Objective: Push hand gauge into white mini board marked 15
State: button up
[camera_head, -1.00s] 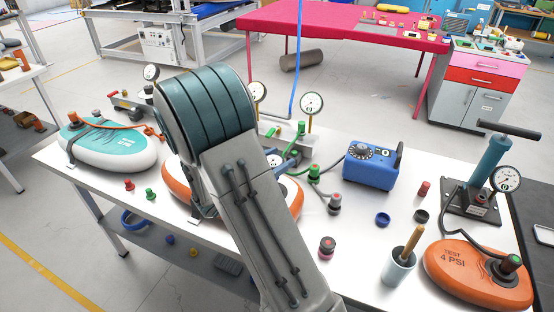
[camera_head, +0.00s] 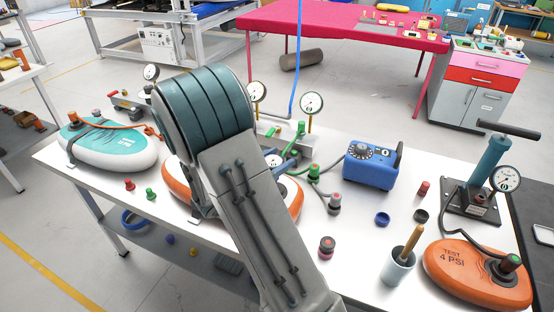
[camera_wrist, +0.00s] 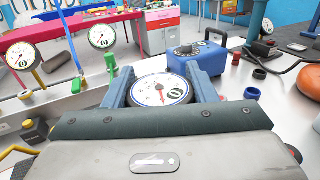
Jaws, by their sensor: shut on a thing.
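The hand gauge (camera_wrist: 162,90) has a round white dial with a dark rim and shows in the wrist view between the blue fingers of my gripper (camera_wrist: 163,88). The gripper is shut on it. In the head view my arm hides most of the gripper and gauge. A teal-topped board with white sides (camera_head: 118,155) lies at the left of the white table; its print is too small to read. An orange-edged board (camera_head: 291,197) lies partly hidden behind my arm. I cannot make out a 15 on any board.
Two upright gauges (camera_head: 311,104) stand behind my arm. A blue box with a dial (camera_head: 370,165) stands right of it. An orange board marked TEST 4 PSI (camera_head: 470,272), a hand pump (camera_head: 490,165) and a cup (camera_head: 397,268) fill the right. Small fittings (camera_head: 327,247) are scattered on the table.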

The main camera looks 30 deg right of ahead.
jog(key=shift+f+b, duration=1)
jog(key=shift+f, duration=0.4)
jog(key=o, duration=1.1)
jog(key=b+v, duration=0.1)
jog(key=v, duration=1.3)
jog(key=shift+b, duration=0.3)
jog(key=shift+d, duration=0.1)
